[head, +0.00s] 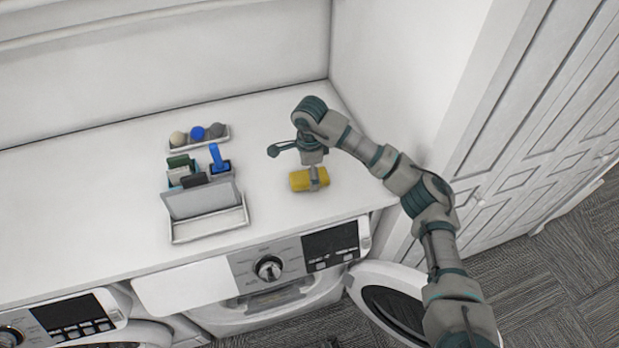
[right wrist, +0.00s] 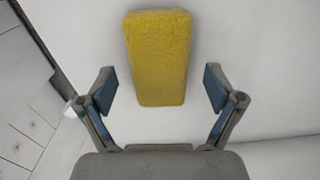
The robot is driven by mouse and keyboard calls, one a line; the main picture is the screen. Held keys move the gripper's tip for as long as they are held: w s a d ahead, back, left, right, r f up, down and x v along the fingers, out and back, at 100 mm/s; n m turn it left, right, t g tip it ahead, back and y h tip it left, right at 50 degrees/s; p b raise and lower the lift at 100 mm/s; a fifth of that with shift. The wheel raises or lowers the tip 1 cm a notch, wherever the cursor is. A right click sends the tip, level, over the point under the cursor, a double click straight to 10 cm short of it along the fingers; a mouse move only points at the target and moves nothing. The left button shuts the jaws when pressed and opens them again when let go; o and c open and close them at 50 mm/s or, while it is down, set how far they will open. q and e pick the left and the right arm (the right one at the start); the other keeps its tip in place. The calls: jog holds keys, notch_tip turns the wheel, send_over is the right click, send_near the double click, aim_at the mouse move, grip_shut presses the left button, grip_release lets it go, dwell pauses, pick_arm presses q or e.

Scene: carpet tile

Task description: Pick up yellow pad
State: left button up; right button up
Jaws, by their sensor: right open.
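The yellow pad (head: 300,181) lies on the white countertop near its front edge, right of the middle in the head view. In the right wrist view the yellow pad (right wrist: 158,58) is a fuzzy block, lying lengthwise between and beyond the fingers. My right gripper (head: 317,178) is above the pad and hides part of it in the head view. In the right wrist view my right gripper (right wrist: 160,90) is open, with one finger on each side of the pad's near end and a gap on both sides. My left gripper is not in view.
A grey and white holder (head: 205,205) with small items stands to the left. A small tray (head: 200,137) with several balls is behind it. Below the counter (head: 90,210) are two front-loading machines, one with an open door (head: 395,303). A wall is at right.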

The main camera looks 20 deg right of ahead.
jog(key=shift+w+f, duration=0.1)
jog(key=shift+f, duration=0.55)
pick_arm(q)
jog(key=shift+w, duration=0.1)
pick_arm(e)
jog(key=shift+a+r, duration=0.1)
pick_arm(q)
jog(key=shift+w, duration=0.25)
pick_arm(e)
jog(key=c, duration=1.1)
jog(key=shift+c, duration=0.2)
jog(key=shift+r, duration=0.55)
notch_tip(320, 180, up, 2)
jog(key=shift+r, duration=0.25)
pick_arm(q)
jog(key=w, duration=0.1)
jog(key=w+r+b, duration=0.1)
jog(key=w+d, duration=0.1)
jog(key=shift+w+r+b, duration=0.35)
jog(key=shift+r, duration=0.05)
pick_arm(e)
jog(key=s+a, duration=0.1)
jog(key=s, duration=0.7)
jog(key=s+a+r, duration=0.1)
jog(key=s+a, duration=0.1)
jog(key=s, duration=0.5)
jog(key=shift+s+a+r, duration=0.2)
jog(key=shift+s+a, duration=0.1)
jog(key=shift+s, duration=0.05)
